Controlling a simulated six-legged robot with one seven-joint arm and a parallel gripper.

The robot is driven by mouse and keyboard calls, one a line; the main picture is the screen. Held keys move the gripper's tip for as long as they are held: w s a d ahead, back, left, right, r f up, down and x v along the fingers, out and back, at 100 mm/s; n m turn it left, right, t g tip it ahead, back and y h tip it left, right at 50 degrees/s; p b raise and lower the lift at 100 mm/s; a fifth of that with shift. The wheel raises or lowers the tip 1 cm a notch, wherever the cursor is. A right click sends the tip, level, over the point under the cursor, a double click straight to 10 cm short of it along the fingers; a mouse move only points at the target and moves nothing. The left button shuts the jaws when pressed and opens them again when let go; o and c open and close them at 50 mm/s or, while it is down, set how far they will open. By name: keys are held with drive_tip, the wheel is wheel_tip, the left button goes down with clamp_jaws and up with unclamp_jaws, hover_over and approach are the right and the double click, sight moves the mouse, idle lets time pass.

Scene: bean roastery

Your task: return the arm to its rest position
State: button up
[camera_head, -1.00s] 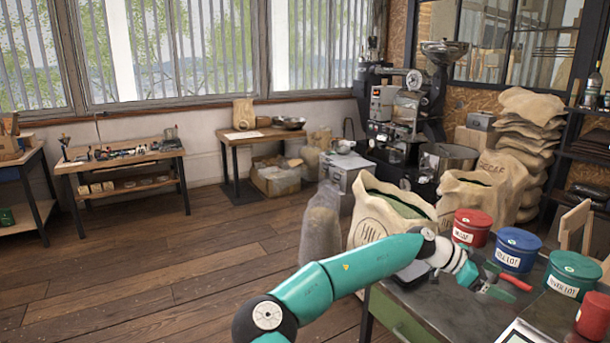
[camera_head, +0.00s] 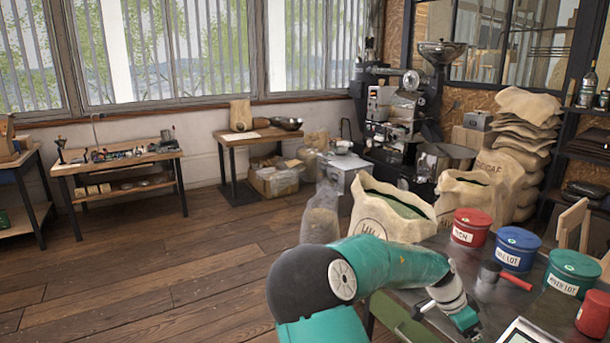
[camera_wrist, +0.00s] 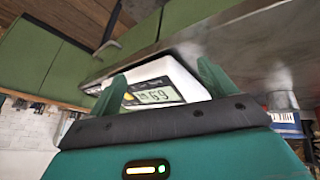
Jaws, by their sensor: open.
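My teal arm bends at the elbow in the lower middle of the head view. My gripper (camera_head: 470,327) points down at the near part of the dark-topped table (camera_head: 432,298). In the wrist view my gripper (camera_wrist: 163,84) has its two green fingers apart, with nothing held between them. Past the fingers is a white scale (camera_wrist: 178,72) with a lit display; I cannot tell the gap between them.
Red (camera_head: 471,228), blue (camera_head: 516,249) and green (camera_head: 571,274) tins stand on the table, with another red tin (camera_head: 594,316) at the right edge. An open sack (camera_head: 392,212) stands behind the table. Open wooden floor (camera_head: 150,275) lies to the left.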

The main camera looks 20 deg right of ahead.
drive_tip(key=w+a+r+n+t+y, duration=0.2)
drive_tip(key=a+n, duration=0.1)
drive_tip(key=a, duration=0.5)
drive_tip(key=w+a+r+n+t+y, duration=0.15)
drive_tip(key=a+n, duration=0.25)
drive_tip(key=a, duration=0.4)
drive_tip(key=w+a+r+n+t+y, duration=0.1)
drive_tip(key=a+n+t+y, duration=0.15)
drive_tip(key=a, duration=0.55)
drive_tip(key=s+a+r+n+t, duration=0.1)
drive_tip(key=s+a+r+n, duration=0.2)
drive_tip(key=a, duration=0.2)
drive_tip(key=s+a+r+n+t, duration=0.1)
drive_tip(key=s+a+r+n, duration=0.1)
drive_tip(key=a+r+n, duration=0.2)
drive_tip(key=s+a+r+n+t+h, duration=0.1)
drive_tip(key=s+a+r+n, duration=0.2)
drive_tip(key=a, duration=0.5)
drive_tip(key=shift+s+r+n+t, duration=0.35)
drive_tip(key=shift+n+t, duration=0.05)
drive_tip(key=shift+n, duration=0.35)
drive_tip(key=shift+a, duration=0.1)
drive_tip(key=shift+c, duration=0.4)
